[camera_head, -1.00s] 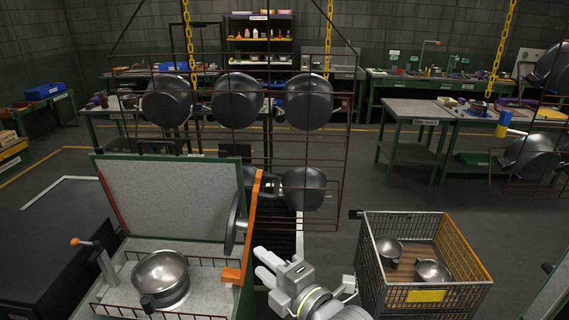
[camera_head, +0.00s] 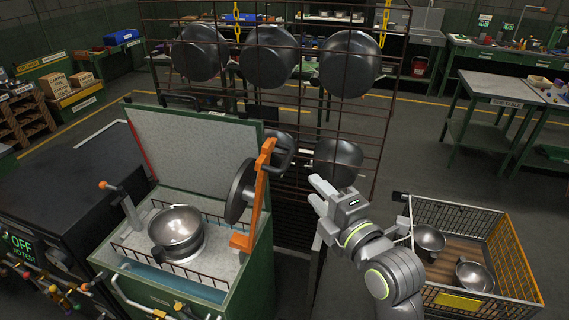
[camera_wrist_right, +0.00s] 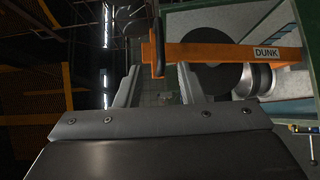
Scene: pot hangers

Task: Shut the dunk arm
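The dunk arm (camera_head: 256,200) is an orange bar standing upright at the right edge of the green dunk tank (camera_head: 249,280), with a dark round disc (camera_head: 238,190) on its left side and a black handle (camera_head: 284,150) near its top. In the right wrist view the orange bar (camera_wrist_right: 215,51) carries the label DUNK. Its dark handle (camera_wrist_right: 157,42) lies just beyond the fingertips. My right gripper (camera_head: 316,193) is open and empty, to the right of the arm and apart from it; its two spread fingers show in the wrist view (camera_wrist_right: 158,85). My left gripper is out of view.
A metal pot (camera_head: 177,230) sits in the tank's wire basket. A hanging rack (camera_head: 298,100) with several dark pots stands close behind the arm and gripper. A wire crate (camera_head: 455,297) with two pots is at the right. A black machine (camera_head: 70,190) is at the left.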

